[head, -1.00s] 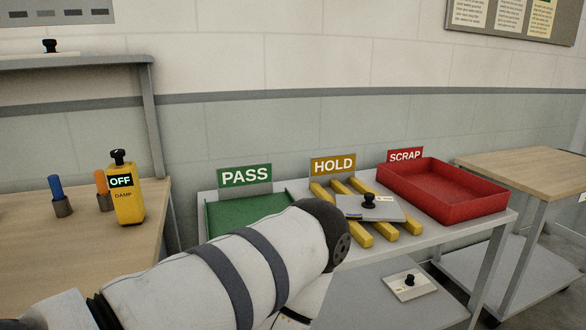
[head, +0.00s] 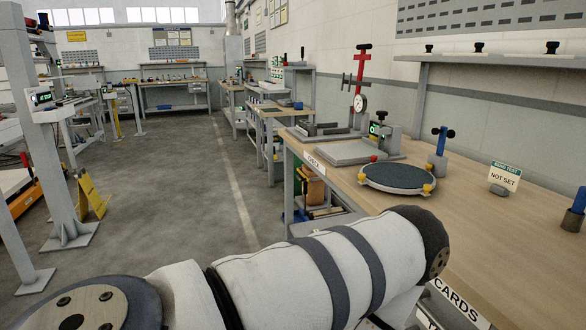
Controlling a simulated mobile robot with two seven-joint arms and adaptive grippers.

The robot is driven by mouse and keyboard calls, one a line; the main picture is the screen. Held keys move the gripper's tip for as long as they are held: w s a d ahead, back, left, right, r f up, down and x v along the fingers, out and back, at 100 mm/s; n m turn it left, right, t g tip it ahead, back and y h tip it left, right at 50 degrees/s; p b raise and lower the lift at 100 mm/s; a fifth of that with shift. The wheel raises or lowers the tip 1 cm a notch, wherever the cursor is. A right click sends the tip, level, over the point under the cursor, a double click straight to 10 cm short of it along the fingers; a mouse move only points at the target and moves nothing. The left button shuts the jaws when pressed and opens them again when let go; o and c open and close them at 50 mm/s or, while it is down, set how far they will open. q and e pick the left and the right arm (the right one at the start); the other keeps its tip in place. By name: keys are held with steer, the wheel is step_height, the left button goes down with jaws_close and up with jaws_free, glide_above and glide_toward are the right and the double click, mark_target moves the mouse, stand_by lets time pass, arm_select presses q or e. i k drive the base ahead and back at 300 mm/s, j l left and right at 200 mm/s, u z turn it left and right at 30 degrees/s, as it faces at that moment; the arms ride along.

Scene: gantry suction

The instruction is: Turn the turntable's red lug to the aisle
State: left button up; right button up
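The turntable (head: 398,179), a low round disc with a dark top and pale rim, sits on the wooden bench near its aisle-side edge. One of my white arms crosses the lower foreground, below and in front of the turntable. Neither gripper shows.
The bench (head: 490,235) also carries a grey plate (head: 350,152), a dial gauge stand (head: 360,100), a blue-topped post (head: 441,145) and a "NOT SET" card (head: 505,176). The grey aisle floor (head: 190,190) is open to the left. A yellow floor sign (head: 91,196) stands beside a post.

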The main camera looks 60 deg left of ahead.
mark_target(394, 177)
steer(key=u, duration=1.25)
steer(key=i+j+z, duration=0.4)
steer(key=j, duration=0.25)
steer(key=j+z, duration=0.2)
steer(key=j, duration=0.15)
steer(key=i+j+z, duration=0.2)
steer(key=j, duration=0.2)
steer(key=j+z, duration=0.2)
steer(key=j, duration=0.2)
